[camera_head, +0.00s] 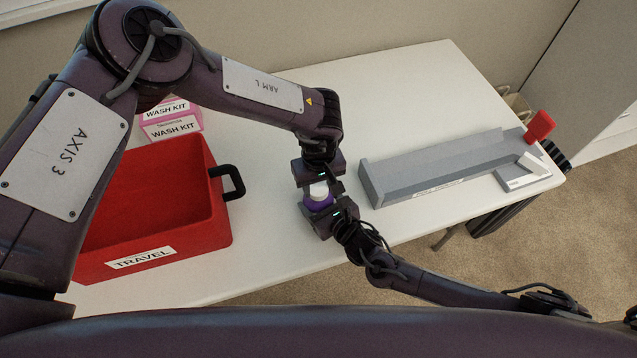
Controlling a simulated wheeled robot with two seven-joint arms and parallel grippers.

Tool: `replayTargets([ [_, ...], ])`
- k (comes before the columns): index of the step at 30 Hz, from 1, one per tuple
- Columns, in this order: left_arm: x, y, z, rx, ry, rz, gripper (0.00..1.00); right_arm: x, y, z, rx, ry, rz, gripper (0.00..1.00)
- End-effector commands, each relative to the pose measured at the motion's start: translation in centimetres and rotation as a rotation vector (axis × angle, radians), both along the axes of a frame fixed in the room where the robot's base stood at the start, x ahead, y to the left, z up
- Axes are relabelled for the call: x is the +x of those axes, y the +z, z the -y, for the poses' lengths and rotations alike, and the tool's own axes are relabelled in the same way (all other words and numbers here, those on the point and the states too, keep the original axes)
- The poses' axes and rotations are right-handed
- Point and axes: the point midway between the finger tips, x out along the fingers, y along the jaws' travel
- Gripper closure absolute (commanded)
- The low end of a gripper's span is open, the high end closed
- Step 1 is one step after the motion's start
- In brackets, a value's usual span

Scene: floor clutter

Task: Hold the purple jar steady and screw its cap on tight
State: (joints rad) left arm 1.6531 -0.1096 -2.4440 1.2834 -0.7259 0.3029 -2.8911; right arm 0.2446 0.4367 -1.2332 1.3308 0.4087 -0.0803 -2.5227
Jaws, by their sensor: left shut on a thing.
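The purple jar (317,204) is near the front edge of the white table, between my two grippers. Its white cap (319,189) sits on top of it; whether it is tight cannot be seen. My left gripper (319,186) reaches in from behind and is shut on the purple jar, with a dark finger showing at the jar's right side. My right gripper (325,207) comes from the lower right, its body close against the near side of the jar. Its fingertips are hidden, so I cannot tell whether they are open or touch the jar.
A red travel crate (215,232) with a black handle stands left. Pink wash kit boxes (172,128) are behind it. The white tabletop (400,75) is bare behind.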

Motion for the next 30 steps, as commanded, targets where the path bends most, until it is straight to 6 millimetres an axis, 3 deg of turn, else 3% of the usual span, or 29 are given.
replayTargets([
  [4, 0.0, 0.0, 0.0, 0.001, -0.139, 0.0, 0.78, 0.0, -0.1, 0.0, -0.001, 0.0, -0.002, 0.93],
  [13, 0.0, 0.0, 0.0, -0.001, -0.149, 0.0, 0.78, 0.0, -0.1, 0.0, -0.001, 0.0, -0.002, 0.93],
  [14, 0.0, 0.0, 0.0, -0.001, -0.149, 0.0, 0.54, 0.0, -0.1, 0.0, -0.001, 0.0, -0.002, 0.93],
  [18, 0.0, 0.0, 0.0, 0.0, -0.148, 0.0, 0.36, 0.0, -0.1, 0.0, -0.001, 0.0, -0.002, 0.93],
  [26, 0.0, 0.1, 0.0, 0.0, -0.147, 0.0, 0.36, 0.0, -0.1, 0.0, -0.001, 0.0, -0.002, 0.93],
  [30, 0.1, 1.4, 0.0, -0.001, -0.147, 0.001, 0.36, 0.0, -0.1, 0.0, -0.001, 0.0, -0.002, 0.93],
])
